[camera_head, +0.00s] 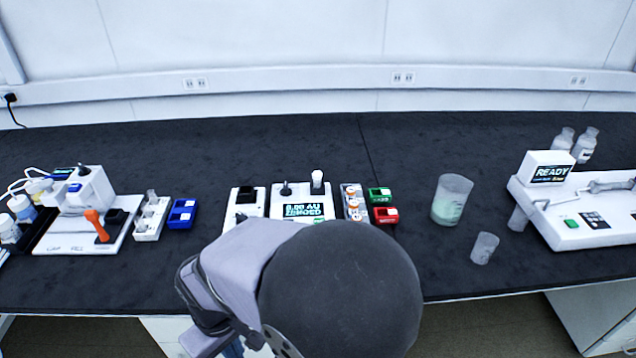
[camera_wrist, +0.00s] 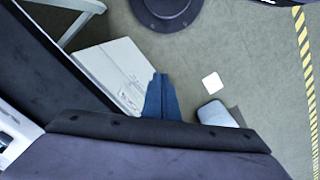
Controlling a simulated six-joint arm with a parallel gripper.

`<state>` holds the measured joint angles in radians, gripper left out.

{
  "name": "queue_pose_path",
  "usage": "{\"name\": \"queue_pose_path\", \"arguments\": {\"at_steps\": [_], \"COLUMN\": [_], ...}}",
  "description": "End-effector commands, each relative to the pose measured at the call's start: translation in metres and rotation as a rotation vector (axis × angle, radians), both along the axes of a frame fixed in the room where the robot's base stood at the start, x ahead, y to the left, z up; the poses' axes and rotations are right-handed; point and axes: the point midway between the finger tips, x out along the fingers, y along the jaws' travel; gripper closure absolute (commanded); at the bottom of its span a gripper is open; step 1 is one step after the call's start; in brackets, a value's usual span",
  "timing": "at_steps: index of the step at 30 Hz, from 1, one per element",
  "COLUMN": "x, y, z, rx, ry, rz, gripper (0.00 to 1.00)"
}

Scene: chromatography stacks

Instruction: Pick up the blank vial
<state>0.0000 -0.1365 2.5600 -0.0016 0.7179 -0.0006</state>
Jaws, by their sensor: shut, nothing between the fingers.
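No label reading "blank" can be made out, so I cannot tell which vial is the blank one. A small rack (camera_head: 344,215) right of the centre device holds several small vials (camera_head: 354,213) with orange and white tops. A single white-topped piece (camera_head: 317,179) stands upright on the centre device. A white block (camera_head: 142,232) at the left holds a clear vial (camera_head: 152,196). My gripper's blue fingers (camera_wrist: 160,95) are shut and empty in the wrist view, over the floor. In the head view my arm hides most of the gripper.
The centre device (camera_head: 298,193) has a lit display. Green (camera_head: 380,195) and red (camera_head: 386,215) trays sit right of the rack; a blue tray (camera_head: 181,213) sits left. A beaker (camera_head: 452,200) and small cup (camera_head: 484,248) stand right. Dark bench is clear between groups.

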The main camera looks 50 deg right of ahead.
Motion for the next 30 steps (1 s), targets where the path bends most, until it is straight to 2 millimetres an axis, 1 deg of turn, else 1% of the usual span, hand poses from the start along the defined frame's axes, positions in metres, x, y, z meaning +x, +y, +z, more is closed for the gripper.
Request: {"name": "queue_pose_path", "arguments": {"at_steps": [6,8,9,10,11,12,20,23,26,27,29,30], "x": [0.0,0.0,0.0,0.0,0.0,0.0,0.0,0.0,-0.001,-0.003,-0.009,-0.016], "y": [0.0,0.0,0.0,0.0,0.0,0.0,0.0,-0.004,-0.014,-0.02,-0.031,-0.039], "z": [0.0,0.0,0.0,0.0,0.0,0.0,0.0,0.004,0.013,0.016,0.02,0.022], "rx": [0.0,0.0,0.0,0.0,0.0,0.0,0.0,0.0,0.0,0.001,0.003,0.007], "ry": [0.0,0.0,0.0,0.0,0.0,0.0,0.0,0.0,0.004,0.016,0.044,0.072], "rz": [0.0,0.0,0.0,0.0,0.0,0.0,-0.001,-0.017,-0.063,-0.092,-0.146,-0.19], "gripper": [1.0,0.86,0.76,0.69,0.62,0.57,0.57,0.57,0.57,0.57,0.57,0.57]}}
